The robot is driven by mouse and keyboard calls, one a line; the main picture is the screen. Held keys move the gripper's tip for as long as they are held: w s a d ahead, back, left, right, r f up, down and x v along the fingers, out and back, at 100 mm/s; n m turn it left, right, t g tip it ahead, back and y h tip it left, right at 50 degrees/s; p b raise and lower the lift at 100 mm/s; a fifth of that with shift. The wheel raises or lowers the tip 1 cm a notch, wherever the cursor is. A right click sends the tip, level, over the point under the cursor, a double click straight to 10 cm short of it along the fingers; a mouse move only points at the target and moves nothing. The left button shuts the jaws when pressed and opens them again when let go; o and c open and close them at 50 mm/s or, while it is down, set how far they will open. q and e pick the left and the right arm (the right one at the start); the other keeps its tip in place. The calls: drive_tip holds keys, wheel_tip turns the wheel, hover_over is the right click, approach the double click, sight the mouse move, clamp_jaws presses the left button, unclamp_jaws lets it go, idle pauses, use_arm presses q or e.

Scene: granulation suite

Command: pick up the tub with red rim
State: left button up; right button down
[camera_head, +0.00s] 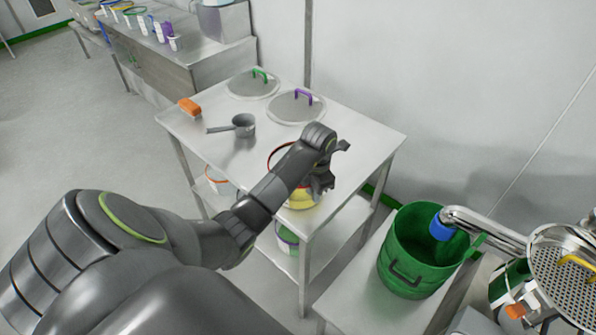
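A tub with a red rim (270,163) stands on the near part of the steel table. My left arm crosses over it and hides much of it. Its rim shows left of the arm, and a yellow part (302,199) shows below the arm. My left gripper (336,167) is at the right side of the tub. Its two dark fingers look spread apart, with nothing visible between them. Whether a finger touches the tub cannot be told. My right gripper is not in view.
The steel table (372,135) also bears two round lids, a scoop (243,125) and an orange brush (189,107). An orange-rimmed tub (219,181) and another tub (286,238) are on its lower shelf. A green bin (409,277) and steel equipment stand at right.

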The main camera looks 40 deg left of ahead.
use_arm(q)
drive_tip(key=shift+c, duration=1.2)
drive_tip(key=shift+a+f, duration=0.1)
drive_tip(key=shift+a, duration=0.05)
clamp_jaws()
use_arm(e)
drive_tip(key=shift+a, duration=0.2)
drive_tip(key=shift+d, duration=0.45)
